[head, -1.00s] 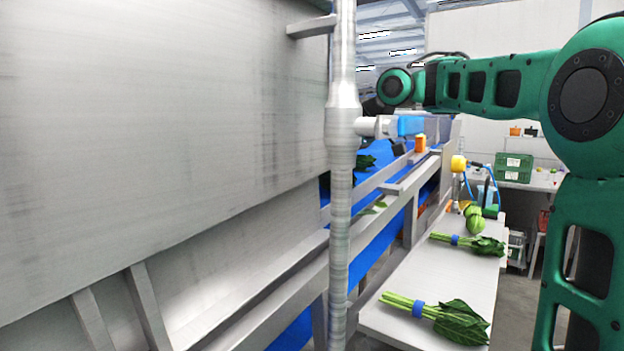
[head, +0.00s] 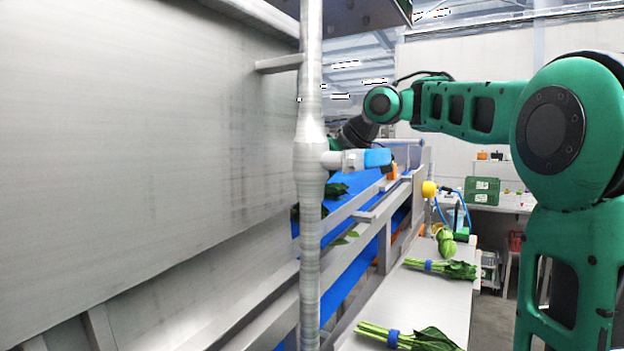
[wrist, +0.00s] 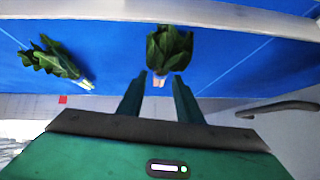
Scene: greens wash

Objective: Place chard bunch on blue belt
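In the wrist view my gripper (wrist: 160,78) has its two dark fingers apart. The pale stems of a leafy chard bunch (wrist: 170,46) show between the fingertips, with a gap on each side. Its leaves lie beyond the tips, over the blue belt (wrist: 232,68). A second leafy bunch (wrist: 48,58) lies on the belt to the left. In the head view the belt (head: 372,183) runs behind the metal post, with dark green leaves (head: 335,190) on it. My fingers are hidden there.
A metal post (head: 311,220) and a large grey panel (head: 130,130) stand close on the left. A side bench (head: 425,302) holds two blue-banded bunches (head: 405,338) (head: 445,268) and rounder greens (head: 446,243). Metal rails (head: 370,212) edge the belt.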

